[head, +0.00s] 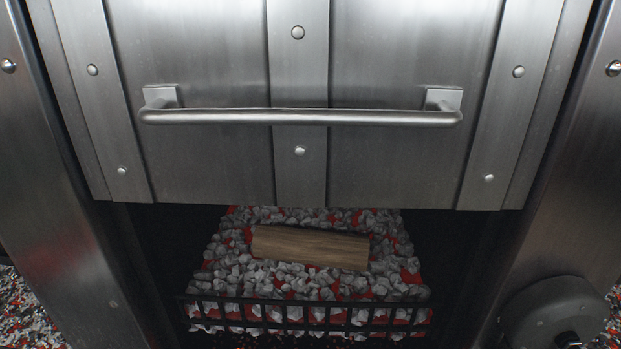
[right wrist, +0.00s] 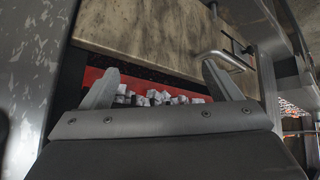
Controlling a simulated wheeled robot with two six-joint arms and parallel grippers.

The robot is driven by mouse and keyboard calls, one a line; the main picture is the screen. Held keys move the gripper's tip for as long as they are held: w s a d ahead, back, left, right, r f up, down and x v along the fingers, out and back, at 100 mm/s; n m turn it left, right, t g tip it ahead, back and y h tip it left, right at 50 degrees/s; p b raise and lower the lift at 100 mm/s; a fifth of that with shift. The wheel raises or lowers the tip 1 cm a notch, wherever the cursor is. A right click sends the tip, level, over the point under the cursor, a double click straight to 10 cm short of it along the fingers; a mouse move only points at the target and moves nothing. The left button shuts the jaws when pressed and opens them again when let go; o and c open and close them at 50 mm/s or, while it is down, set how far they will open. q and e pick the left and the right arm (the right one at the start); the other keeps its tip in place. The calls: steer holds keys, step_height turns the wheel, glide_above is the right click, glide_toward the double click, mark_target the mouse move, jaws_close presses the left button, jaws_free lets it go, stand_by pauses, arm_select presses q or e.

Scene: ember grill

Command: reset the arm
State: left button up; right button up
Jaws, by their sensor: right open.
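My right gripper (right wrist: 160,68) is open in the right wrist view, its two fingers apart with nothing between them. Grey-white lumps on a red bed show beyond the gap. In the head view neither gripper is seen. My left gripper is in neither view.
In the head view a steel door (head: 218,60) with a horizontal bar handle (head: 290,117) hangs above an opening. Inside, a wooden log (head: 310,246) lies on coals (head: 235,270) behind a dark grate (head: 300,312). A pale panel (right wrist: 150,35) with a metal handle (right wrist: 222,56) lies beyond my right fingers.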

steer(key=s+d+f+m+g+h, duration=0.25)
steer(key=s+d+m, duration=0.2)
steer(key=s, duration=0.25)
steer(key=s+d+f+m+g+h, duration=0.1)
steer(key=s+d+f+m+h, duration=0.25)
steer(key=s+d, duration=0.3)
step_height(320, 180, down, 26)
steer(key=d+r+g+b, duration=0.1)
steer(key=d, duration=0.1)
arm_select(q)
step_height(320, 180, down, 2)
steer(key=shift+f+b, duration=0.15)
steer(key=shift+b, duration=0.5)
arm_select(e)
steer(key=s+a+f+g+y, duration=0.1)
steer(key=s+a+f, duration=0.1)
steer(key=s+f, duration=1.3)
step_height(320, 180, down, 3)
steer(key=shift+s+f, duration=0.1)
steer(key=shift+s, duration=0.15)
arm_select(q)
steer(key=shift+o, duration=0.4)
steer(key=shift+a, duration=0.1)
